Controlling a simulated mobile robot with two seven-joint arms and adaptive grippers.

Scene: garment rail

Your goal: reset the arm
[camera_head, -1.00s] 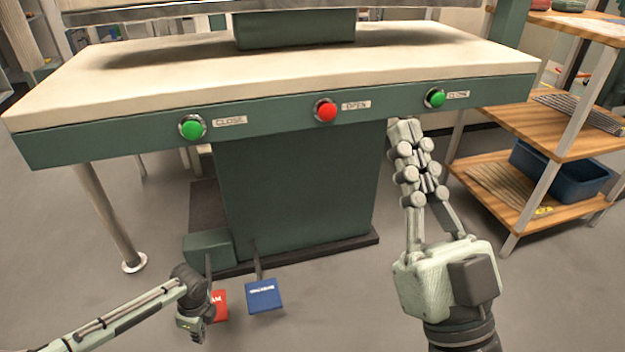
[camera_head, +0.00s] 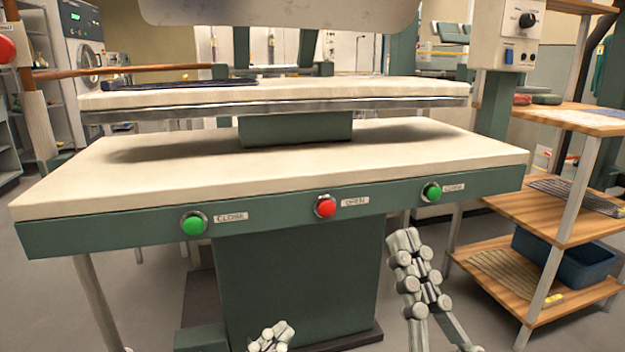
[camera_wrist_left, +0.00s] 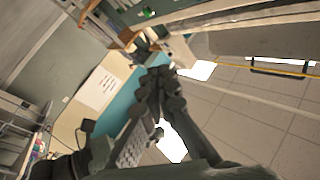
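My left gripper (camera_head: 273,333) shows at the bottom edge of the head view, in front of the press's lower green body. Only its fingers are in view there. In the left wrist view its dark fingers (camera_wrist_left: 158,82) come together at the tips with nothing between them. My right gripper (camera_head: 405,243) is right of the press's green body and below the right green button (camera_head: 432,192). Its pale fingers lie together, and it holds nothing visible. Both grippers are apart from the press.
The press has a pale lower board (camera_head: 60,187), a left green button (camera_head: 193,223) and a red button (camera_head: 325,206) along its front. A wooden shelf unit (camera_head: 540,215) with a blue bin (camera_head: 565,262) stands at the right. Floor shows between them.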

